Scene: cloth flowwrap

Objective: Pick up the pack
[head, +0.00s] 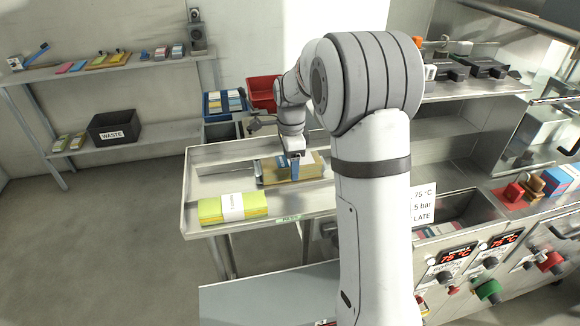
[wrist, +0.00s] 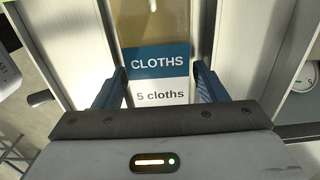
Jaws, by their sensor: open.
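The pack (wrist: 160,30) fills the middle of the wrist view, with a blue label reading "CLOTHS" above a white strip reading "5 cloths". In the head view the pack (head: 308,168) is a tan, flat bundle on the steel table, partly hidden by my gripper. My gripper (wrist: 157,84) is open, with one blue finger on each side of the labelled end. In the head view my gripper (head: 294,172) points down at the pack. I cannot tell whether the fingers touch it.
A yellow-green cloth stack (head: 250,204) with a white band lies near the steel table's (head: 215,155) front edge, beside a green PASS label (head: 288,219). Blue (head: 212,104) and red (head: 262,92) bins stand behind. A black WASTE bin (head: 112,126) sits on the left shelf.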

